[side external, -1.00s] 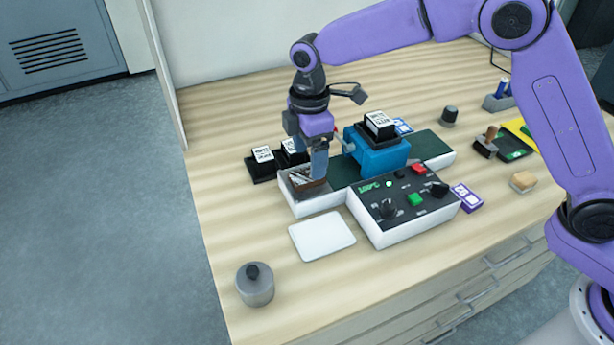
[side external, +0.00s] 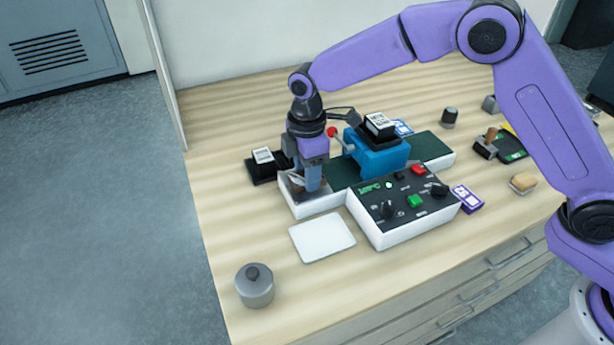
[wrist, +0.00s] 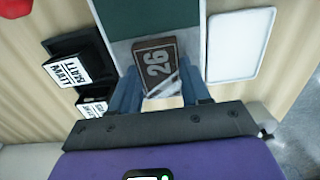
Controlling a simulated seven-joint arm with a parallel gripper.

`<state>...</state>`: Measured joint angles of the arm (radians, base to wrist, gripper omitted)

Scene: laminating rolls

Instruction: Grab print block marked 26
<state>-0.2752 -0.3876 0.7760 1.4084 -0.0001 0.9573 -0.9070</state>
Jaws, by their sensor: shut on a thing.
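The print block marked 26 (wrist: 155,65) is a dark brown block with pale digits, seen in the wrist view between my two blue fingers. My gripper (wrist: 160,92) is shut on it, one finger on each side. In the side view my gripper (side external: 309,188) points down into the white tray (side external: 317,205) at the end of the green strip. There the block is mostly hidden by the fingers. I cannot tell whether it touches the tray floor.
A blue press (side external: 376,156) with a black labelled block on top stands just right of my gripper. A control box (side external: 402,205) and a white plate (side external: 322,237) are in front. Black labelled blocks (side external: 262,166) sit behind left. A grey lidded pot (side external: 255,286) stands front left.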

